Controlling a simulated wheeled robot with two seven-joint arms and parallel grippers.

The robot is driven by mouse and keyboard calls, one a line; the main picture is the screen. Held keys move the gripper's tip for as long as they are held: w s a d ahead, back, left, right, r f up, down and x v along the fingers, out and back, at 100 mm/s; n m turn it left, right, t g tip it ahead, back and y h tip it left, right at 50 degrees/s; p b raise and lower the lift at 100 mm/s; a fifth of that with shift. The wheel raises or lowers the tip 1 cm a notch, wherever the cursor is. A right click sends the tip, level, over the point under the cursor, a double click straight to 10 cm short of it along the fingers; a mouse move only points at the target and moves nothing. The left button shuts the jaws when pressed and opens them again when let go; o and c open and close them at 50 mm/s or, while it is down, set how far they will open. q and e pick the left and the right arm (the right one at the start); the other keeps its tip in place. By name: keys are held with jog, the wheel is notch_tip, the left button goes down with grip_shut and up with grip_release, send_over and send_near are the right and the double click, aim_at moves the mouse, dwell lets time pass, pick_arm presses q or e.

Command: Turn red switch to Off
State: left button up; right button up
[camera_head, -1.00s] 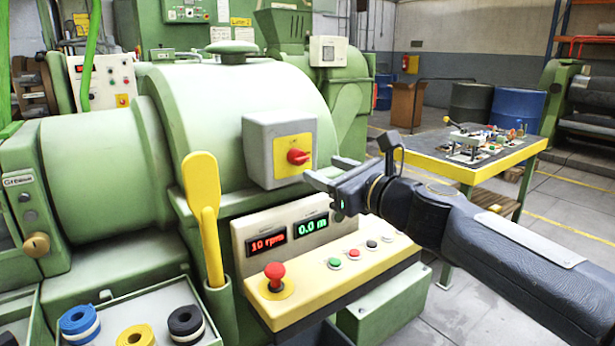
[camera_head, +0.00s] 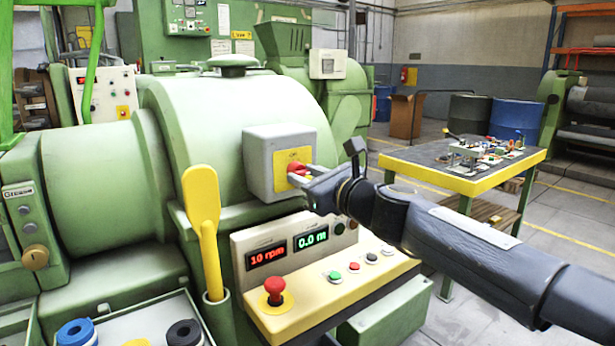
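The red switch (camera_head: 297,170) sits on a yellow plate (camera_head: 285,158) on the front of a grey box (camera_head: 259,163) fixed to the green machine. My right gripper (camera_head: 304,174) is at the switch, with its fingertips on either side of the red knob or touching it. The fingers partly hide the knob, so its exact angle and whether the fingers grip it firmly are unclear. My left gripper is not in view.
Below the switch is a control panel with a red mushroom button (camera_head: 274,287) and small buttons. A yellow paddle (camera_head: 205,225) stands to the left. A yellow-edged table (camera_head: 470,183) stands at right behind my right arm.

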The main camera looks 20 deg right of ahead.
jog(key=shift+c, duration=0.7)
jog(key=shift+n, duration=0.3)
jog(key=n, duration=0.3)
jog(key=shift+d, duration=0.1)
jog(key=n, duration=0.5)
jog(key=shift+r, duration=0.15)
jog(key=n, duration=0.4)
jog(key=shift+h+b, duration=0.35)
jog(key=shift+h, duration=0.05)
jog(key=shift+r+n, duration=0.1)
jog(key=shift+n, duration=2.3)
